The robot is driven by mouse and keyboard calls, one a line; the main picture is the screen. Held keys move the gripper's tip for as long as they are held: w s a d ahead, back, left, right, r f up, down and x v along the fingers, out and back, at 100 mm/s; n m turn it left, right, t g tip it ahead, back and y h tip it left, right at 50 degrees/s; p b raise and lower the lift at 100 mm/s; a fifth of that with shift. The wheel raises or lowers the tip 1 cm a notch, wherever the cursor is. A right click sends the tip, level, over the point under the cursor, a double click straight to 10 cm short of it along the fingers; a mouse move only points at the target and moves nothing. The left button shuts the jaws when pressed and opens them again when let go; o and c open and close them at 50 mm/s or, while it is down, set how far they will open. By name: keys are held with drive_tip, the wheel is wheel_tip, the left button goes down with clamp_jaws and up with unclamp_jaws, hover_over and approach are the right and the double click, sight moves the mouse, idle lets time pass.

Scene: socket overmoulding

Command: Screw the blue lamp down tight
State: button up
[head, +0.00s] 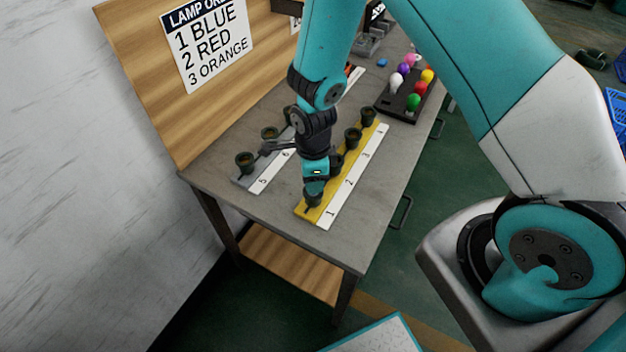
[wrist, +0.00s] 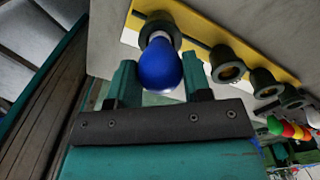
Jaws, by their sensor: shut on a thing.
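The blue lamp (wrist: 160,66) shows in the wrist view with its base end in the dark socket (wrist: 160,30) at the end of the yellow strip (wrist: 205,32). My gripper (wrist: 159,76) has one finger on each side of the bulb and is shut on it. In the head view my gripper (head: 315,180) points down over position 1 of the yellow strip (head: 304,212), and the lamp is hidden there. How deep the lamp sits in the socket cannot be told.
Empty sockets (head: 353,137) stand farther along the yellow strip. A second strip (head: 243,182) with sockets lies to the left. A black tray (head: 384,107) of coloured lamps is at the back right. A lamp order sign (head: 208,40) hangs on the wooden board.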

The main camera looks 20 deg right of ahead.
drive_tip(key=o, duration=0.9)
drive_tip(key=n, duration=2.2)
drive_tip(key=shift+n, duration=0.3)
